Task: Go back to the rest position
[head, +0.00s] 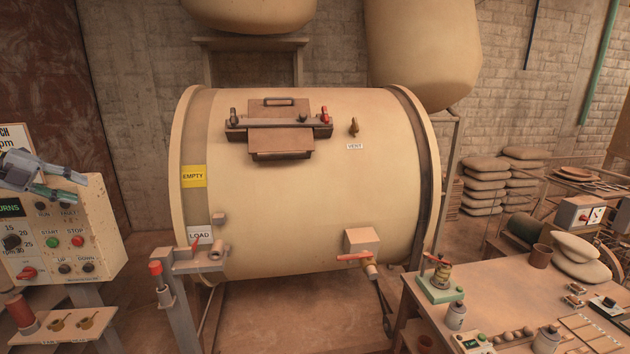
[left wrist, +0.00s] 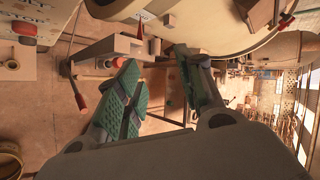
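My left gripper (head: 62,182) is at the left edge of the head view, in front of the upper part of the control panel (head: 92,218). Its grey fingers have green pads. In the left wrist view my left gripper (left wrist: 156,68) has its fingers spread apart, with nothing between them. The large cream drum (head: 300,185) stands in the middle of the head view, clear of the gripper. My right gripper is not seen.
A workbench (head: 490,290) with valves, jars and small boxes stands at the right. A bracket with a red-tipped lever (head: 156,268) juts out at the drum's lower left. Stacked sacks (head: 485,185) lie behind. Open floor (head: 290,315) shows below the drum.

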